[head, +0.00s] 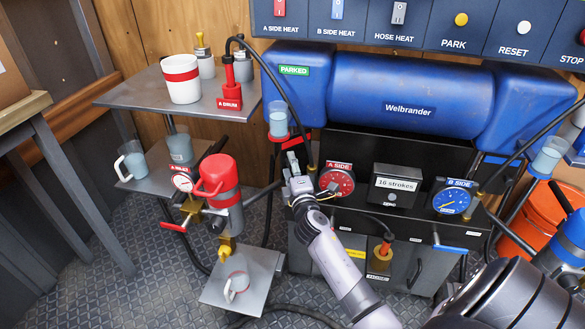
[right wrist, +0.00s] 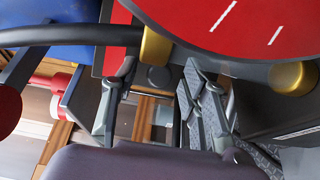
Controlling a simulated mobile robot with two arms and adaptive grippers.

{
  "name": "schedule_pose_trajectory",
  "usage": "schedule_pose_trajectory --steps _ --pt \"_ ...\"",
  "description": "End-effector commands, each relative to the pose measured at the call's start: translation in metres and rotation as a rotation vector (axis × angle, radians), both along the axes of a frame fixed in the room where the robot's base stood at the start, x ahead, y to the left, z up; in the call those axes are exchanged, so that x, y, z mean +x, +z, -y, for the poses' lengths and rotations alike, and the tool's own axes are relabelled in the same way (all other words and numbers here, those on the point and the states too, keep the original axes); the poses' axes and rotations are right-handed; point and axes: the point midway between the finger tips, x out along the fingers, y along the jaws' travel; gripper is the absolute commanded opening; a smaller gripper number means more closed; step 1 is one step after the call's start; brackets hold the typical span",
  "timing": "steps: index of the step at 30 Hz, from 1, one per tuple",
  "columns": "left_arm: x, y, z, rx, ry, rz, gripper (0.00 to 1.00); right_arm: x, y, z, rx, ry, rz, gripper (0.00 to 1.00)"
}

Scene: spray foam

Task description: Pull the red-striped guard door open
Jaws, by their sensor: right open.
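I cannot clearly make out a red-striped guard door in either view. A small red part (head: 287,135) shows at the left end of the black machine, just above my right gripper (head: 293,165). A red strip (right wrist: 122,38) beside a blue surface shows in the right wrist view; I cannot tell whether it belongs to the door. My right gripper is beside the red A SIDE gauge (head: 337,180), on its left. In the right wrist view its fingers (right wrist: 155,95) are apart, with nothing seen between them. The gauge face (right wrist: 235,22) fills the upper right there. My left gripper is not in view.
A black hose (right wrist: 60,33) crosses close to the fingers. The blue Welbrander tank (head: 415,95) is above. The strokes counter (head: 396,184) and blue B SIDE gauge (head: 452,201) stand to the right. A red-and-grey pump (head: 222,190) stands to the left.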

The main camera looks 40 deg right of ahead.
Motion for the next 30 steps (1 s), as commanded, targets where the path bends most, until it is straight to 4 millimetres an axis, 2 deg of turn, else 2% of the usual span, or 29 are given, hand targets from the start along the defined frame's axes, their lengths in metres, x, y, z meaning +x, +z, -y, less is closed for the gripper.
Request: schedule_pose_trajectory --steps 5,15,21,30 --pt "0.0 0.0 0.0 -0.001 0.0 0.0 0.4 -0.01 -0.001 -0.005 0.0 0.001 -0.001 0.41" --pt "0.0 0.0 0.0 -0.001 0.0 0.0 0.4 -0.073 -0.002 -0.034 0.002 0.0 -0.002 0.41" --pt "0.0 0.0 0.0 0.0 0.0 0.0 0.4 -0.1 -0.001 -0.046 0.002 0.0 -0.001 0.41" --pt "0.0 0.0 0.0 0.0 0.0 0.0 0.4 -0.11 0.0 -0.05 0.0 0.0 0.0 0.41"
